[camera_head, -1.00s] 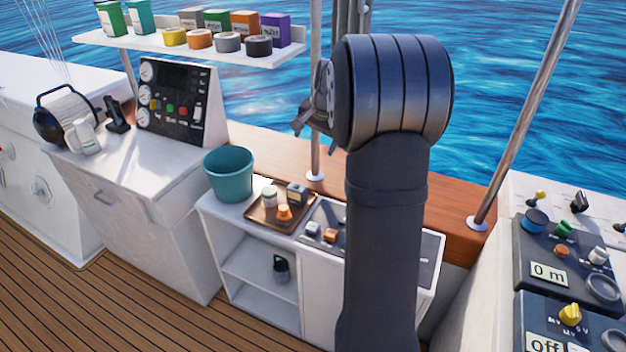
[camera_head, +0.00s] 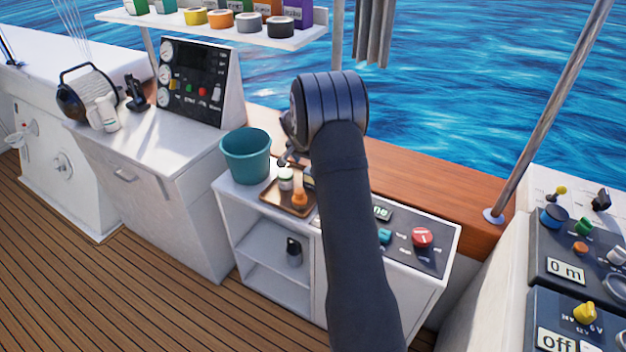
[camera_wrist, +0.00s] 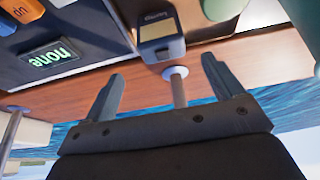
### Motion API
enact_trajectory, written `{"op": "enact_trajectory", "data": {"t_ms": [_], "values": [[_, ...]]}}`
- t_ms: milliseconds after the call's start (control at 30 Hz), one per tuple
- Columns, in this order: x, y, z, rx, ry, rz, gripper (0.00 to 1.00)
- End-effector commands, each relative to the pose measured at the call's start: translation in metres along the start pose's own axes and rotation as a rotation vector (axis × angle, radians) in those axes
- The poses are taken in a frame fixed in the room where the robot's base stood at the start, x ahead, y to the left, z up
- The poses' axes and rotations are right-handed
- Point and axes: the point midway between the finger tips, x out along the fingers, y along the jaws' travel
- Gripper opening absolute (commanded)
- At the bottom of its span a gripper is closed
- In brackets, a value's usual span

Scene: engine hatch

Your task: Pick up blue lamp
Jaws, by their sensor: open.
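A small dark blue block-shaped item with a pale printed band, which may be the blue lamp (camera_wrist: 160,32), is on the brown tray (camera_head: 270,201) in the head view, mostly hidden behind my arm. In the wrist view it lies ahead of my gripper (camera_wrist: 162,74), roughly in line with the gap between the fingers, and not between them. My fingers are apart and empty. In the head view my gripper (camera_head: 288,156) is above the back of the tray, partly hidden by my wrist.
A white jar (camera_head: 285,179) and an orange item (camera_head: 299,198) share the tray. A teal bucket (camera_head: 246,157) stands left of it. A control panel with a red button (camera_head: 422,238) is to the right. A dark item (camera_head: 293,252) stands on the shelf below.

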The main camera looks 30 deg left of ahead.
Motion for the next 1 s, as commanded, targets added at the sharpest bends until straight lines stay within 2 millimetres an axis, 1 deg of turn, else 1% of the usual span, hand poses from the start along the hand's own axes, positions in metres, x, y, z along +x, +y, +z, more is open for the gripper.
{"op": "enact_trajectory", "data": {"t_ms": [33,100,267,367,500,633,767,967,1000], "values": [[0.009,0.000,0.000,0.000,-0.001,0.001,0.85],[0.017,0.000,0.000,0.000,0.000,0.000,0.85],[0.026,0.000,0.000,0.000,0.000,0.000,0.85],[0.034,-0.001,0.001,-0.001,-0.001,0.000,0.85],[0.055,-0.004,0.003,-0.001,-0.001,0.001,0.85],[0.070,-0.004,0.003,-0.001,-0.001,0.000,0.85],[0.076,-0.004,0.003,-0.001,0.000,-0.001,0.85],[0.076,-0.004,0.002,-0.001,0.000,-0.001,0.85],[0.076,-0.004,0.003,-0.001,0.000,-0.001,0.78]]}}
